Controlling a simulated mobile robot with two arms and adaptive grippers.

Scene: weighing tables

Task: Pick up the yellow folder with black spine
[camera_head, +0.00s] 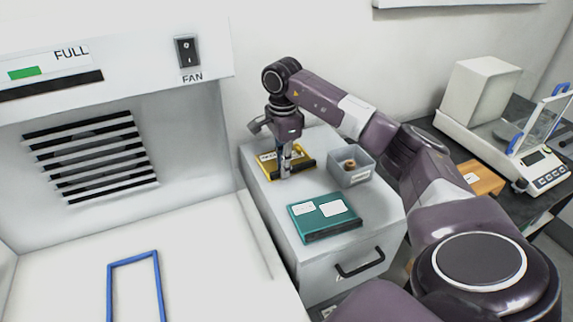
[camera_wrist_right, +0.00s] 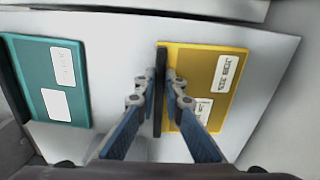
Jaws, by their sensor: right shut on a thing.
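The yellow folder (camera_head: 271,168) with a black spine (camera_head: 306,165) lies flat on the white drawer cabinet, towards the back. It also shows in the right wrist view (camera_wrist_right: 208,60), with two white labels and its black spine (camera_wrist_right: 159,75) at the left side. My right gripper (camera_head: 284,170) points down at the folder. In the wrist view its fingers (camera_wrist_right: 160,82) stand one on each side of the spine and are shut on it. Whether the folder is clear of the cabinet top cannot be told. My left gripper is not in view.
A teal folder (camera_head: 325,216) lies on the cabinet (camera_head: 285,240) in front. A grey bin (camera_head: 352,176) with a small brown item stands right of the yellow folder. A fume hood (camera_head: 190,130) wall is close on the left. A balance (camera_head: 535,160) stands at far right.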

